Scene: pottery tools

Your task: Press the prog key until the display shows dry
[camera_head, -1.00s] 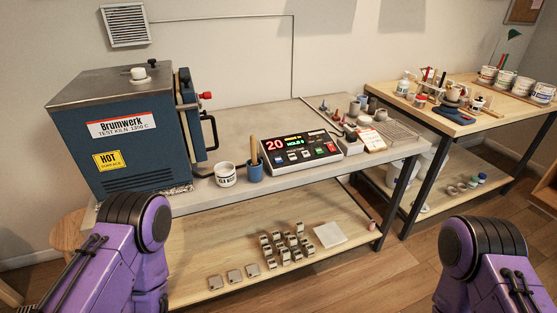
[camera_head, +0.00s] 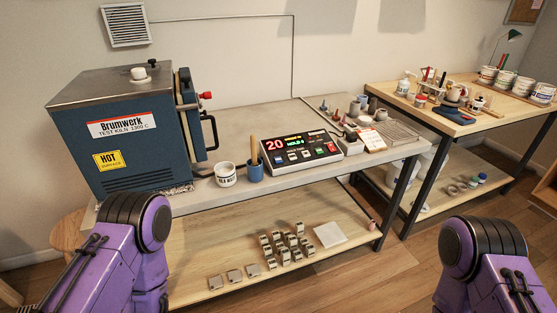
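The kiln controller (camera_head: 300,151) is a dark box with a sloped front on the grey bench, right of the kiln. Its display (camera_head: 274,145) shows a red "20", with small yellow text and a green line that seems to read "HOLD" beside it. Several keys (camera_head: 306,154) in white, green and red sit below and right of the display. The prog key's label is too small to read. Only purple upper parts of my two arms show at the lower left and lower right. Neither gripper is in view.
The blue kiln (camera_head: 125,135) with a "HOT" label stands left of the controller. A white cup (camera_head: 225,175) and a blue cup (camera_head: 254,172) with a wooden handle stand between them. Small tools and a wire rack (camera_head: 393,134) lie to the right.

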